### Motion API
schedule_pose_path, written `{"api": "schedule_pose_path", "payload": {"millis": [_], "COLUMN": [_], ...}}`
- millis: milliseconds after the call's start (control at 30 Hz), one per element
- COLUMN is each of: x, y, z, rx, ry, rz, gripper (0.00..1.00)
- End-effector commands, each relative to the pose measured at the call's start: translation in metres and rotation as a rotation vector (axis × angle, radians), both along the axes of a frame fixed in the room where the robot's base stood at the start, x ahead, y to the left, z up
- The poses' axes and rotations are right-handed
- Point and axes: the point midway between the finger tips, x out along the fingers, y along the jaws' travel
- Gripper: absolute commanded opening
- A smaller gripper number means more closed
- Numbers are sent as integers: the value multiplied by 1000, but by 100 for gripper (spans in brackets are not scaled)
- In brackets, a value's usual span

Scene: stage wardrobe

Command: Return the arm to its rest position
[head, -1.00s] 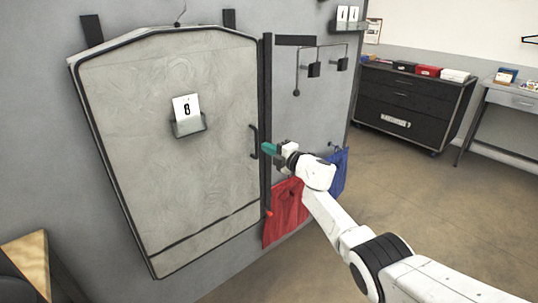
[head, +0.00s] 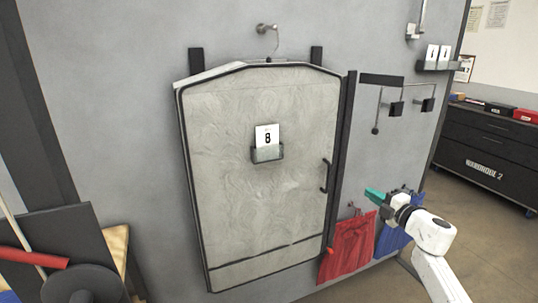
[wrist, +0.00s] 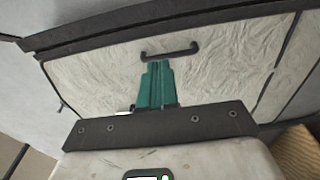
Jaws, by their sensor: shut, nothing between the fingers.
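My gripper (head: 376,195) is at the end of my white arm, at the lower right of the head view. Its teal fingers are shut together with nothing between them. They also show in the wrist view (wrist: 157,84), pointing toward the panel. The pale quilted wardrobe door (head: 262,180) hangs on the grey wall to the left of my gripper and looks closed. Its dark handle (head: 326,176) is apart from my fingers in the head view. The handle also shows beyond the fingertips in the wrist view (wrist: 171,53).
A red bag (head: 350,245) and a blue bag (head: 393,238) hang on the wall close to my gripper. A card holder with number 8 (head: 267,152) is on the door. A dark drawer cabinet (head: 490,155) stands at the right. Open floor (head: 503,240) lies in front of it.

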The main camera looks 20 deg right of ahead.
Motion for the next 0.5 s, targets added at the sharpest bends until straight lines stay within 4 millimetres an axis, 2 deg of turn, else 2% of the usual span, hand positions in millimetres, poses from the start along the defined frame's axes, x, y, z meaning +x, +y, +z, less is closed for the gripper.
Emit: {"api": "schedule_pose_path", "payload": {"millis": [167,267,367,500], "x": [2,7,6,-11], "y": [5,18,35,58], "z": [-1,-2,-8,-29], "rx": [17,76,191,403], "ry": [-10,-42,-78,-92], "rz": [-16,-76,-183,-361], "gripper": [0,0,0,0]}}
